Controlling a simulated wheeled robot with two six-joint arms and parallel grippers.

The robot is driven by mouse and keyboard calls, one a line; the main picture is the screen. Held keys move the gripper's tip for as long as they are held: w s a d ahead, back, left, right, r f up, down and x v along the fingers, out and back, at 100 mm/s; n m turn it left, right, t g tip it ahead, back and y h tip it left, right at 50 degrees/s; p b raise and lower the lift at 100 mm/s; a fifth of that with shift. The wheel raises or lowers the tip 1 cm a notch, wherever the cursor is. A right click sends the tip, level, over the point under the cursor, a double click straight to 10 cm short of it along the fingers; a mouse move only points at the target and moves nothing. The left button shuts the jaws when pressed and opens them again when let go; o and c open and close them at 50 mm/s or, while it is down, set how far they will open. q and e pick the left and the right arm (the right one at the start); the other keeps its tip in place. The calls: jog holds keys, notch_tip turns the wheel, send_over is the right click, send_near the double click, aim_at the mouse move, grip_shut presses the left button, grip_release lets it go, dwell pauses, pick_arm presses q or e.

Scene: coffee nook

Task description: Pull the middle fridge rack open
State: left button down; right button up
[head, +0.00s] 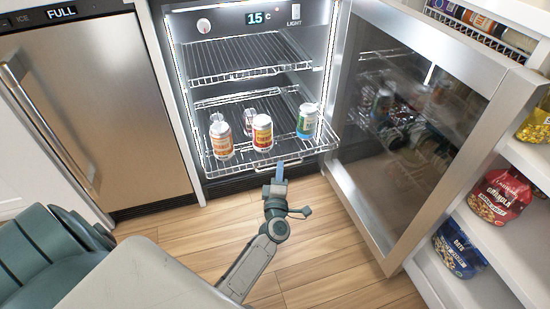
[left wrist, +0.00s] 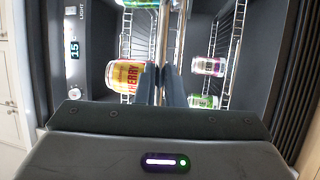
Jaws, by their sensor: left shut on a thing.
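The open fridge has an upper wire rack (head: 240,78) that is set back and empty. Below it, the rack with cans (head: 285,158) stands forward, its front edge beyond the upper rack's. An orange-and-white can (head: 221,141), a red-and-yellow can (head: 262,133) and a green-and-blue can (head: 307,121) stand upright near its front. My left gripper (head: 279,173) is at the middle of that front edge, shut on the rack's front handle. In the left wrist view its fingers (left wrist: 160,85) are close together at a metal bar (left wrist: 177,45); their tips partly hide the hold. My right gripper is out of view.
The glass fridge door (head: 415,115) stands wide open at the right. A steel appliance (head: 95,110) with a long handle is at the left. Shelves with snack bags (head: 500,195) are at the far right. Wooden floor (head: 330,240) in front is clear.

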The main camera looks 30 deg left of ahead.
pick_arm(q)
jog(key=shift+s+d, duration=0.6)
jog(key=shift+d, duration=0.1)
jog(key=c, duration=1.5)
grip_release()
jog(key=p+v, duration=0.1)
jog(key=v, duration=0.9)
jog(key=shift+s+d+f, duration=0.15)
jog(key=shift+s, duration=0.2)
